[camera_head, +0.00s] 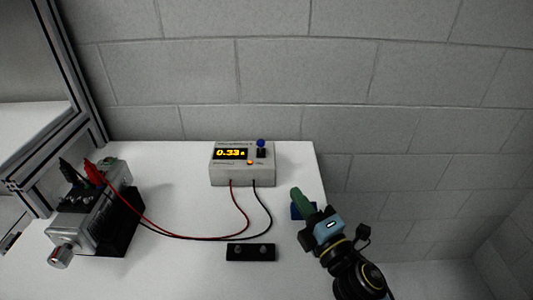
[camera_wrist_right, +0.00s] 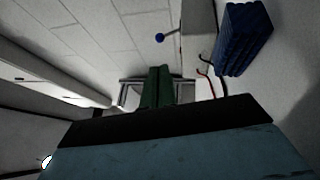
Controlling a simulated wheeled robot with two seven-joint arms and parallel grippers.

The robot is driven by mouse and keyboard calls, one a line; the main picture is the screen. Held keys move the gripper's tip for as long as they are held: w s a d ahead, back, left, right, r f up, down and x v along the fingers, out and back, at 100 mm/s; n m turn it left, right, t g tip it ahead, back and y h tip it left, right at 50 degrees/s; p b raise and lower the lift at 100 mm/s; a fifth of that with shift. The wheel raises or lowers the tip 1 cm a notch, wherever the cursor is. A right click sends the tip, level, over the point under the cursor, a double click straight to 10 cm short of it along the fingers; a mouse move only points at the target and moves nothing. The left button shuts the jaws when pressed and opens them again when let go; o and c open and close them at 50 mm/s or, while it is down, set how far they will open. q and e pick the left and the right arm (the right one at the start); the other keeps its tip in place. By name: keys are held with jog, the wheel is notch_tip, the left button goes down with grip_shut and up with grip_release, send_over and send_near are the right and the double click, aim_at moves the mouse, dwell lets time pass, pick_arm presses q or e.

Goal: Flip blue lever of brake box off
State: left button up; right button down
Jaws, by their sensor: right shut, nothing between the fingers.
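The brake box (camera_head: 242,174) is a light grey box at the back of the table, with a yellow display reading about 0.33. Its blue-tipped lever (camera_head: 261,144) stands up at the box's right end. In the right wrist view the blue knob (camera_wrist_right: 160,37) shows on a thin stalk beside the box (camera_wrist_right: 197,30). My right gripper (camera_head: 297,193) has green fingers, shut and empty, in front and to the right of the box, apart from the lever. The fingers also show in the right wrist view (camera_wrist_right: 157,84). My left gripper is not in view.
A dark blue block (camera_head: 297,211) lies by the right gripper; it also shows in the right wrist view (camera_wrist_right: 243,38). Red and black cables (camera_head: 190,237) run to a motor unit (camera_head: 108,200) at left. A black bar (camera_head: 251,252) lies in front.

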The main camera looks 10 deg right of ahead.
jog(key=shift+s, duration=0.1)
jog(key=p, duration=0.1)
send_near(261, 146)
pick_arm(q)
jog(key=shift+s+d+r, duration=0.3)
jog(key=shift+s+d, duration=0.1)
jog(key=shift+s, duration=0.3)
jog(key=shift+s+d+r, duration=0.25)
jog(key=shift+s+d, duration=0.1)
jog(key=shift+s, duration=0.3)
pick_arm(e)
jog(key=shift+d+x, duration=0.2)
jog(key=shift+x, duration=3.25)
